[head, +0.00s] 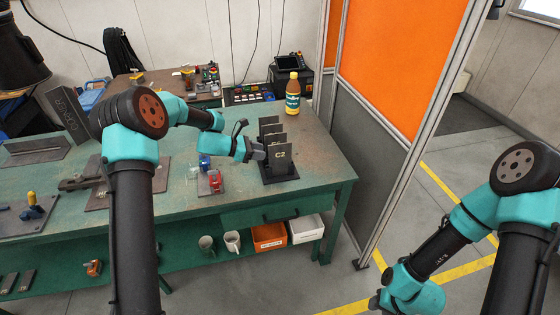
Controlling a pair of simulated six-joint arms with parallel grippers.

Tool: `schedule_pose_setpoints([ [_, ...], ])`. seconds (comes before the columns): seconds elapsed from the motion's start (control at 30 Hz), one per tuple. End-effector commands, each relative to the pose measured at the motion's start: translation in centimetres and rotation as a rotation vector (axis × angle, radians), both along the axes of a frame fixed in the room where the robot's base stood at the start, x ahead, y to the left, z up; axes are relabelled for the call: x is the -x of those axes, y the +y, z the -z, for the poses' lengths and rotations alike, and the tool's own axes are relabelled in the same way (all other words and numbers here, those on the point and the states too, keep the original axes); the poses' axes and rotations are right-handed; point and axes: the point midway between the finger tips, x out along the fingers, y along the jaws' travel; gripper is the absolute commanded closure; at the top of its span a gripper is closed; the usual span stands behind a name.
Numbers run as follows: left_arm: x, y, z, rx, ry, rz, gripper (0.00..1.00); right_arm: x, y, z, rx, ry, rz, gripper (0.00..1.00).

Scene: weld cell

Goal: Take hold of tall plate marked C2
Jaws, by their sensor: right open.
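The tall dark plate marked C2 (281,163) stands upright at the front of a black rack (282,179) on the green workbench. Other tall dark plates (268,121) stand behind it in the same rack. My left gripper (257,151) is at the left side of the C2 plate, pointing right toward its edge. Its fingers are small and dark, so I cannot tell whether they are open or touch the plate. My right gripper (377,301) hangs low at the lower right, far from the rack and open, partly hidden by its own wrist.
A red and blue clamp-like fixture (215,182) sits left of the rack. An orange-panelled partition (385,60) rises at the right. The bench right of the rack is clear.

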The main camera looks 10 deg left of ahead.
Motion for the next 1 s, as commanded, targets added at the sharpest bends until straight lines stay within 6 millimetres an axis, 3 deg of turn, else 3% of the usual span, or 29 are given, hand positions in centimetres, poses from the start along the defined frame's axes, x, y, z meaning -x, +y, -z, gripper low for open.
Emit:
schedule_pose_setpoints([
  [0.47,-0.4,-0.8,0.3,0.000,-0.001,0.000,0.64,0.0,0.0,0.0,0.000,0.000,0.000,0.57],
  [0.8,-2.1,-4.0,2.0,0.000,0.001,0.002,0.64,0.0,0.0,0.0,0.000,0.000,0.000,0.57],
  [1.0,-2.6,-4.8,2.4,-0.001,0.000,0.000,0.64,0.0,0.0,0.0,0.000,0.000,0.000,0.57],
])
